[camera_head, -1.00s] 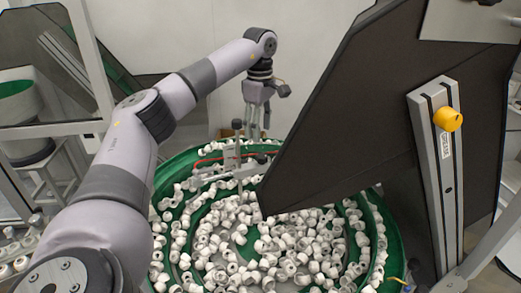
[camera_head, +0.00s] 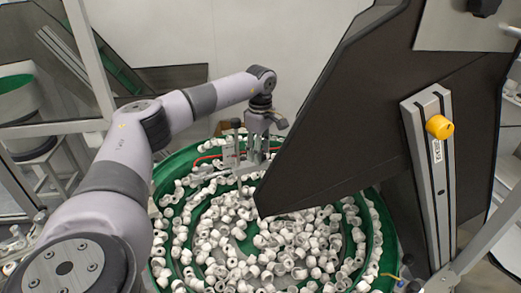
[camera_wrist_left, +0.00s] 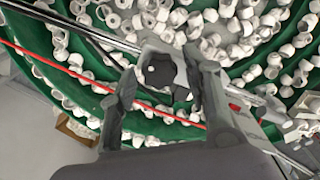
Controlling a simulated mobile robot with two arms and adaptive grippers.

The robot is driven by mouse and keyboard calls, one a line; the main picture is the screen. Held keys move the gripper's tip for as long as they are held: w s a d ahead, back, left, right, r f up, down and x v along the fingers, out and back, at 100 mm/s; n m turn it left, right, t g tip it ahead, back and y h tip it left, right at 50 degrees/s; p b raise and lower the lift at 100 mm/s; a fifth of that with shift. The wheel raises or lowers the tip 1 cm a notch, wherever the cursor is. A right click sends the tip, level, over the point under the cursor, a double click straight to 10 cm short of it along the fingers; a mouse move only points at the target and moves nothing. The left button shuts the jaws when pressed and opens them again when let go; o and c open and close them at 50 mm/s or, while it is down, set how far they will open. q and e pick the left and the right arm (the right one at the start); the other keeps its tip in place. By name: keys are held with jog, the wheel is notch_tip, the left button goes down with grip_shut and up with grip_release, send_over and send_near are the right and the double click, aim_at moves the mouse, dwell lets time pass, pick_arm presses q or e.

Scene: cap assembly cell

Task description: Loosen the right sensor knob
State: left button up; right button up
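A dark lobed knob (camera_wrist_left: 166,74) on a light metal clamp block shows in the left wrist view, on a bar assembly over the green bowl. My left gripper (camera_wrist_left: 159,66) has its two fingers apart, one on each side of the knob. The right-hand finger is close to the knob and the left-hand one looks slightly apart; I cannot tell whether either touches. In the head view my left gripper (camera_head: 256,158) points down at the metal bracket (camera_head: 231,155), and the knob is hard to make out there. My right gripper is not in view.
The green bowl (camera_head: 381,215) below is full of white caps (camera_head: 250,245). A large dark panel (camera_head: 345,130) stands close on the right. A metal rail (camera_head: 432,185) with a yellow knob (camera_head: 439,127) is in front of it. A thin red line (camera_wrist_left: 62,68) crosses the wrist view.

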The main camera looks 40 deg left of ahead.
pick_arm(q)
jog(key=c, duration=0.9)
jog(key=shift+n, duration=0.4)
jog(key=n, duration=0.3)
jog(key=shift+n, duration=1.9)
jog(key=o, duration=1.1)
jog(key=shift+o, duration=0.2)
